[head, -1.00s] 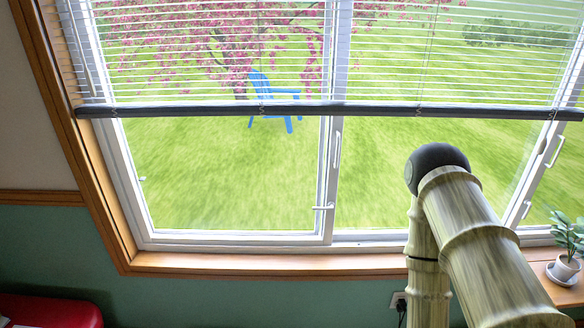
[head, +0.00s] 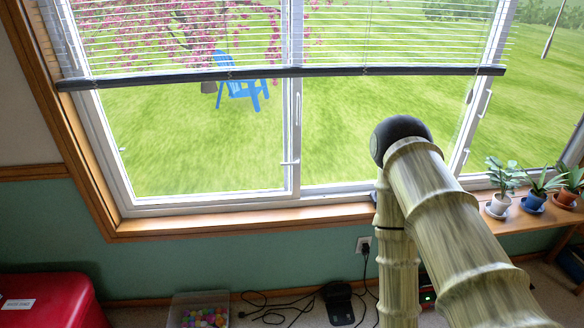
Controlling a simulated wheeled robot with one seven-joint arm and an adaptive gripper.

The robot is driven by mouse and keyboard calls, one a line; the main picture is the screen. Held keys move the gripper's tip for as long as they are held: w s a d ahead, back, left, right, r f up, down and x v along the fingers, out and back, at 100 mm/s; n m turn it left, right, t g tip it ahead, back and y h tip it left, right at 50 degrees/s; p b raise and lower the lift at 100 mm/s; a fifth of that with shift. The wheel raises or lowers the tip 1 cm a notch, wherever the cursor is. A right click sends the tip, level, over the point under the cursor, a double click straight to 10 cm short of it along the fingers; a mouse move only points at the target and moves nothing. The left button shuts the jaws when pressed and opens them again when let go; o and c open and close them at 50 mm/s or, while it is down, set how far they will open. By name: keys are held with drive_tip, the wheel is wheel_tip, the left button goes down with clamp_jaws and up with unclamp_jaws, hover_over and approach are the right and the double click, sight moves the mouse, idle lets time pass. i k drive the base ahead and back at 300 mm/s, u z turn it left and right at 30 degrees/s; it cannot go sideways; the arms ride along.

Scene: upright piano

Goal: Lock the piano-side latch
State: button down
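A white lever latch (head: 290,162) sits low on the upright between the left and middle window panes and lies about level. A second white latch (head: 466,157) shows low on the upright at the right, standing at a steep tilt. No piano is in view, so I cannot tell which latch is the piano-side one. My arm (head: 440,205) is folded in front of the right part of the window, its dark elbow uppermost. My gripper is out of view.
Potted plants (head: 501,187) stand on the wooden ledge at right. A red box (head: 45,300) is at lower left, beside a clear bin of coloured balls (head: 200,312). Cables (head: 270,305) and a black device (head: 338,303) lie on the floor. A half-lowered blind (head: 280,72) covers the upper window.

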sight(290, 164)
drive_tip(key=u, duration=0.75)
drive_tip(key=i, duration=0.65)
drive_tip(key=z, duration=0.65)
